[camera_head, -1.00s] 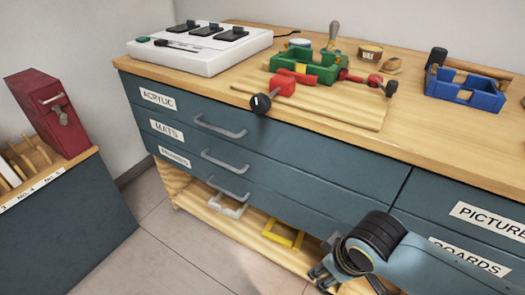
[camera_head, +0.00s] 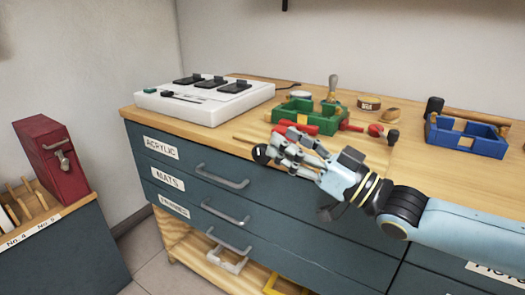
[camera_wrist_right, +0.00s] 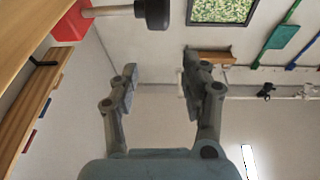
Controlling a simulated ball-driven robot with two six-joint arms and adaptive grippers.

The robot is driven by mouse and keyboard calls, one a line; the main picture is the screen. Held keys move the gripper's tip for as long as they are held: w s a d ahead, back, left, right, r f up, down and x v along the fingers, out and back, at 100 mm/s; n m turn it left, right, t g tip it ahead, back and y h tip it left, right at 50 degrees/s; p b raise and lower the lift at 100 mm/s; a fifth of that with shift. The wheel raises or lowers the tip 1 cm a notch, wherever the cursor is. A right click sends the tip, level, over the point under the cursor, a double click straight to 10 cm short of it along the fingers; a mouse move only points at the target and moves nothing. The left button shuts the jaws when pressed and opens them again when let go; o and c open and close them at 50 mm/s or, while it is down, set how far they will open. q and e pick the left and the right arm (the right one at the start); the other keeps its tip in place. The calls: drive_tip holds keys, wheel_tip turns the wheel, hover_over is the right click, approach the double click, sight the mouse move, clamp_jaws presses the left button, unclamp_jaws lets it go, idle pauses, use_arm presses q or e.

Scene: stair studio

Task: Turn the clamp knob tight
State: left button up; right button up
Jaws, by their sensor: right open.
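A black clamp knob (camera_head: 261,153) sticks out past the front edge of the worktop, left of my right gripper's fingertips. In the right wrist view the dark knob (camera_wrist_right: 156,12) is at the top edge, on a pale rod from a red block (camera_wrist_right: 70,24). My right gripper (camera_head: 281,151) is open in front of the red clamp part (camera_head: 298,128), partly covering it. In the wrist view the right gripper's fingers (camera_wrist_right: 160,88) are spread with nothing between them, and the knob lies outside them. My left gripper is out of view.
A white switch box (camera_head: 180,104) is at left, and a blue frame (camera_head: 487,141) at right. Drawer handles (camera_head: 222,177) project below.

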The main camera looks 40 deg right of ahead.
sight(271, 159)
drive_tip(key=shift+n+t+y, duration=0.4)
drive_tip(key=shift+t+y, duration=0.1)
drive_tip(key=shift+y, duration=0.2)
drive_tip(key=f+b, duration=0.1)
drive_tip(key=f, duration=0.1)
drive_tip(key=f+b, duration=0.1)
drive_tip(key=f, duration=0.1)
drive_tip(key=f+b, duration=0.1)
drive_tip(key=f, duration=0.1)
drive_tip(key=shift+s+d+f, duration=0.1)
drive_tip(key=shift+d+f, duration=0.15)
drive_tip(key=x, duration=0.7)
drive_tip(key=shift+r, duration=0.25)
drive_tip(key=shift+f, duration=0.1)
clamp_jaws()
drive_tip(key=b, duration=0.2)
drive_tip(key=shift+s+f+t+y+b, duration=0.1)
drive_tip(key=shift+f+t+y+b, duration=0.2)
drive_tip(key=shift+f+t+y, duration=0.1)
drive_tip(key=shift+r, duration=0.3)
